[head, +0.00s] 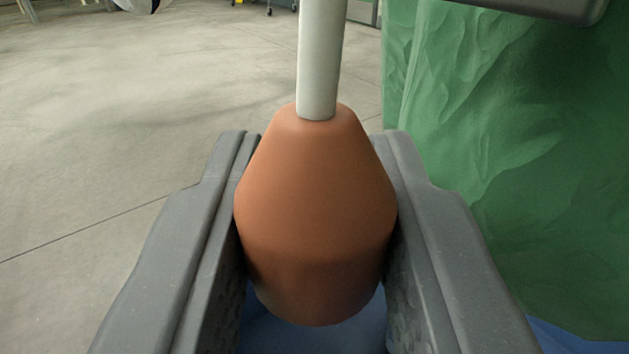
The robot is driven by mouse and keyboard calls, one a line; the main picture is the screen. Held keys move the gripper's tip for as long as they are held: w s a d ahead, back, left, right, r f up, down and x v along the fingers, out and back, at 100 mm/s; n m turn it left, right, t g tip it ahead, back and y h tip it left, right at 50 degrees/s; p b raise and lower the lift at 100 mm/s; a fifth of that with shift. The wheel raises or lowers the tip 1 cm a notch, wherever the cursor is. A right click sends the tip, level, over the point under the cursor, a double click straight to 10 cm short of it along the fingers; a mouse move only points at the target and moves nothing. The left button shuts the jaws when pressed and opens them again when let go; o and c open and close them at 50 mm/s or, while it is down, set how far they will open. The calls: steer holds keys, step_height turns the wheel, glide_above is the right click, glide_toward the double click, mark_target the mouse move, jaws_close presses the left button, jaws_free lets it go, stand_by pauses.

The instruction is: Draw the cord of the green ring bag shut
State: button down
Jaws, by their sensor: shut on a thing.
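My gripper (316,215) is shut on an orange-brown tapered knob (315,190), with one grey finger pressed on each side of it. A pale grey-white cord (319,60) runs straight up from the top of the knob and out of the picture. The green bag (490,130) hangs on the right, its crumpled cloth close beside my right finger. Its mouth, any ring and the upper end of the cord are out of view.
A dark bar (550,8) crosses the top right above the green cloth. Something blue (310,332) shows below the knob. The concrete floor (110,130) on the left is open, with several blurred objects far off along the top edge.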

steer(key=shift+s+f, duration=0.1)
steer(key=shift+f, duration=0.9)
steer(key=c, duration=1.1)
jaws_free()
steer(key=shift+f, duration=0.1)
steer(key=shift+c, duration=0.2)
steer(key=shift+s+r, duration=0.25)
steer(key=shift+s, duration=0.05)
steer(key=s+p, duration=0.3)
steer(key=s, duration=1)
steer(key=shift+a+f+p, duration=0.15)
steer(key=shift+a+p, duration=0.1)
steer(key=shift+p, duration=0.05)
